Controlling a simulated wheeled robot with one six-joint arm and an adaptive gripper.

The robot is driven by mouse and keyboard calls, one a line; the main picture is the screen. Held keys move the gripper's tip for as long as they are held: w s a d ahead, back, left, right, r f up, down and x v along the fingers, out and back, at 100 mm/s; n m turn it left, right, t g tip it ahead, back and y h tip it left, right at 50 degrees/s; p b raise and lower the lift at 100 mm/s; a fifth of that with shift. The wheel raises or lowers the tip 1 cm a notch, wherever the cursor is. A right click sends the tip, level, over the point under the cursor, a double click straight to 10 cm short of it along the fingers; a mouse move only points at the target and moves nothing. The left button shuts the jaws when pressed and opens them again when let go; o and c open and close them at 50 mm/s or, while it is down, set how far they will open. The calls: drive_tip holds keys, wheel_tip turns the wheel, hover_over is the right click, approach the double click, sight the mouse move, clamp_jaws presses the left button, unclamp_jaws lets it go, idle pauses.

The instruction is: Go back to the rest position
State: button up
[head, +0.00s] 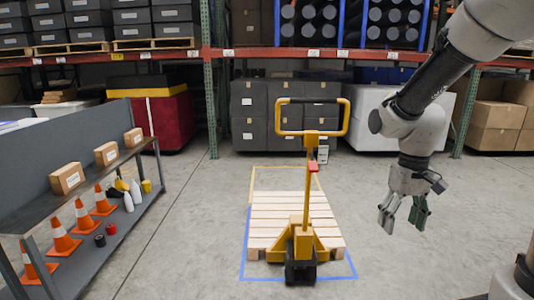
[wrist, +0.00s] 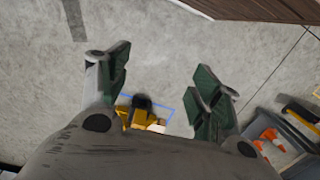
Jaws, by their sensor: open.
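My gripper (head: 404,217) hangs from my arm on the right side of the head view, pointing down over bare floor. Its two green-padded fingers are apart with nothing between them. In the wrist view my gripper (wrist: 161,88) also shows open and empty, with grey floor beyond it. No tote is held.
A yellow pallet jack (head: 305,240) stands with a wooden pallet (head: 270,212) inside a blue floor outline, left of my gripper. A shelf bench (head: 95,168) at left holds several boxes, with orange cones (head: 62,238) below. Loaded racks line the back. Floor around my gripper is clear.

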drive_tip(key=s+d+r+t, duration=0.2)
drive_tip(key=s+r, duration=0.4)
drive_tip(key=s+d+r+m+t, duration=0.1)
drive_tip(key=s+r+t, duration=0.2)
drive_tip(key=s+r, duration=0.3)
drive_tip(key=shift+s+d, duration=0.35)
drive_tip(key=shift+d, duration=0.05)
idle(0.8)
